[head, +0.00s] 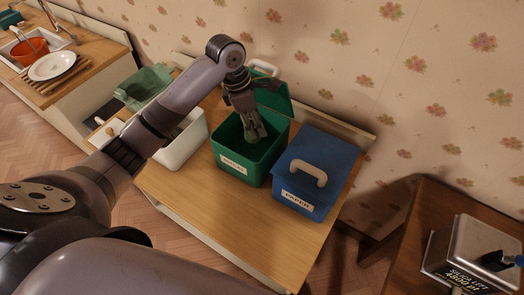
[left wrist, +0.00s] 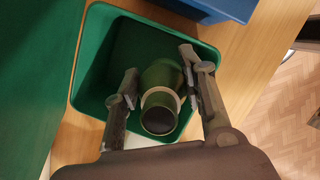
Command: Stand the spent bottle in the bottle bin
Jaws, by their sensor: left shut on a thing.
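The spent bottle (left wrist: 162,78) is dark green with a pale band around its neck. In the left wrist view its mouth faces the camera, and its lower part reaches down into the green bin. My left gripper (left wrist: 159,92) is shut on the bottle, one finger on each side. In the head view the left gripper (head: 255,132) points down into the mouth of the green bottle bin (head: 240,167), whose white front label is too small to read. Whether the bottle touches the bin's floor cannot be told. My right gripper is not in view.
The bin's green lid (head: 274,98) stands open behind it. A blue bin (head: 316,172) labelled PAPER, with its lid shut, is to the right, and a white bin (head: 187,148) to the left. The wooden tabletop (head: 205,205) in front is clear.

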